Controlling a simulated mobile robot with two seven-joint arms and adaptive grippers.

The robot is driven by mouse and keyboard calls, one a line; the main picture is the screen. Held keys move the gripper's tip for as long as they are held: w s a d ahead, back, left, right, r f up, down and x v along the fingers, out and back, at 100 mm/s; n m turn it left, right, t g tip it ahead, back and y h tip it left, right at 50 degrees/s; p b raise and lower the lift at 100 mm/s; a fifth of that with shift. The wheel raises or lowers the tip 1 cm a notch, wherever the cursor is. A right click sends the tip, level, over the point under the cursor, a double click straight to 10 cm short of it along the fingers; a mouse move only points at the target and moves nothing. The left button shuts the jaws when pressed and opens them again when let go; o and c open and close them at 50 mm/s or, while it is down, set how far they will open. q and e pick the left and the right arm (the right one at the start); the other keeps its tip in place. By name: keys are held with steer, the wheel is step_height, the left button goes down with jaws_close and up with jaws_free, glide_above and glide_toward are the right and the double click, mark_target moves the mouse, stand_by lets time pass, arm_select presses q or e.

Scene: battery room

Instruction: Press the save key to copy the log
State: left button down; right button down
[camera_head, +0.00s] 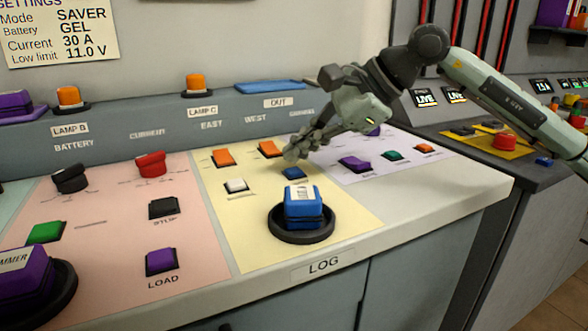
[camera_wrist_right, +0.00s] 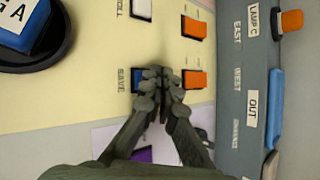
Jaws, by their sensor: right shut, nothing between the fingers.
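The save key is a small blue key (camera_head: 293,173) on the pale yellow panel; in the right wrist view this blue key (camera_wrist_right: 138,80) has the word SAVE beside it. My right gripper (camera_head: 291,155) is shut and empty, its fingertips low over the panel just behind the save key in the head view. In the right wrist view the fingertips (camera_wrist_right: 163,72) lie between the save key and an orange key (camera_wrist_right: 194,80), partly covering the save key's edge. Whether they touch the panel I cannot tell. My left gripper is not in view.
A large blue block (camera_head: 304,205) sits in a round black holder (camera_head: 303,236) in front of the save key. Two orange keys (camera_head: 222,157) and a white key (camera_head: 236,185) are nearby. A purple key (camera_head: 354,163) lies on the lilac panel to the right.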

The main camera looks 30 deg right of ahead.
mark_target(299, 170)
steer(key=shift+f, duration=0.1)
steer(key=shift+f+b, duration=0.3)
steer(key=shift+b, duration=0.15)
steer(key=shift+f+b, duration=0.55)
stand_by(0.6)
stand_by(0.4)
steer(key=shift+r+p, duration=0.8)
steer(key=shift+r, duration=0.1)
steer(key=shift+r, duration=0.15)
step_height(299, 170, up, 5)
steer(key=p, duration=0.4)
stand_by(0.4)
